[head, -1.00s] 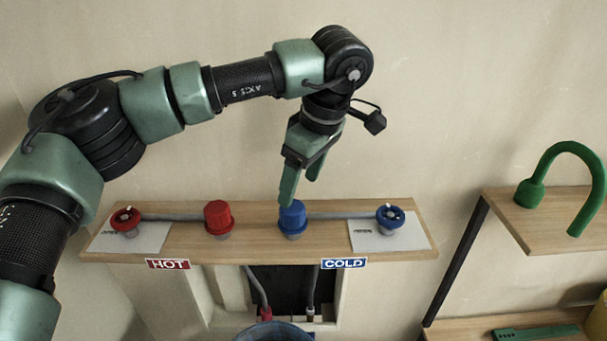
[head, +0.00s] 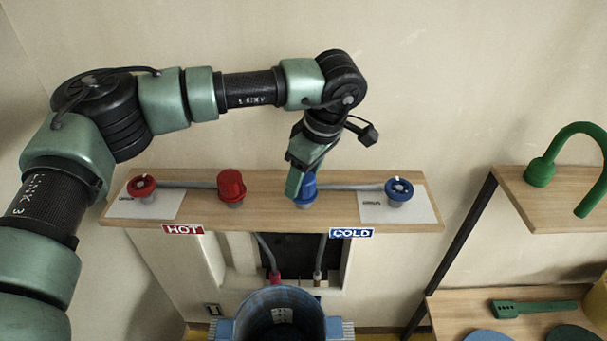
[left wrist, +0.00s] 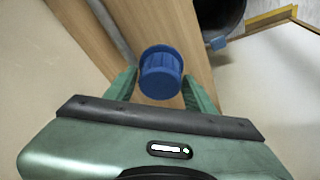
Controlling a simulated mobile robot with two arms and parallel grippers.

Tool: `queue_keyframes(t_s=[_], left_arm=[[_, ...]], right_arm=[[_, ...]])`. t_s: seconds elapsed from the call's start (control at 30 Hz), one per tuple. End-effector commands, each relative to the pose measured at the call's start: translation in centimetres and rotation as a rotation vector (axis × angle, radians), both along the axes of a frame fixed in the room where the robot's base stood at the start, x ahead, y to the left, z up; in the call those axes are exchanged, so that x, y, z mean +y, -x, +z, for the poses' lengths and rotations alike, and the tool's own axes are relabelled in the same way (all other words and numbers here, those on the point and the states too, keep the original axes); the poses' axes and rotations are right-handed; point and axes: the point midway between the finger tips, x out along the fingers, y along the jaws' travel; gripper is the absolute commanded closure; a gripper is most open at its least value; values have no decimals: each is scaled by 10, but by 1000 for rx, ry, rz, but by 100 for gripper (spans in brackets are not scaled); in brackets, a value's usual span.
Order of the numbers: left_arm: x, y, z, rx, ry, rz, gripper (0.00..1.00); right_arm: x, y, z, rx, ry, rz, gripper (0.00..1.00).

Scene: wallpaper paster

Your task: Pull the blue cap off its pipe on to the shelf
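The blue cap (head: 308,187) sits upright on its pipe on the wooden shelf (head: 268,187), behind the COLD label. In the left wrist view the blue cap (left wrist: 161,72) lies between the two green fingers, with a gap to the right one; contact on the left is unclear. My left gripper (head: 300,187) is open, its fingers lowered to the cap's height. It also shows in the left wrist view (left wrist: 165,88). The cap partly hides behind a finger in the head view. My right gripper is not in view.
A red cap (head: 231,187) stands left on the shelf. A red valve (head: 142,187) and a blue valve (head: 399,190) stand on white plates at the ends. Grey pipes run along the shelf. A blue bucket (head: 280,310) stands below; a green hooked tube (head: 541,172) is at right.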

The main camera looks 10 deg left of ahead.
Motion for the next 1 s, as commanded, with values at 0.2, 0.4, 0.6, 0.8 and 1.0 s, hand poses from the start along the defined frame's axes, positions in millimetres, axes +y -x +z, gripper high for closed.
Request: queue_keyframes(t_s=[0.2, 0.4, 0.6, 0.8, 1.0], left_arm=[[0, 0, 0, 0, 0, 0, 67], [0, 0, 1, -1, 0, 0, 100], [0, -1, 6, -2, 1, 0, 100], [0, -1, 15, -4, 1, 1, 100], [0, -1, 22, -2, 0, 0, 100]], right_arm=[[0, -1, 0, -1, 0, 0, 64], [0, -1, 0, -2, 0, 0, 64], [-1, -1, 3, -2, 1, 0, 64], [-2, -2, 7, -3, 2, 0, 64], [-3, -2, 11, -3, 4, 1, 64]])
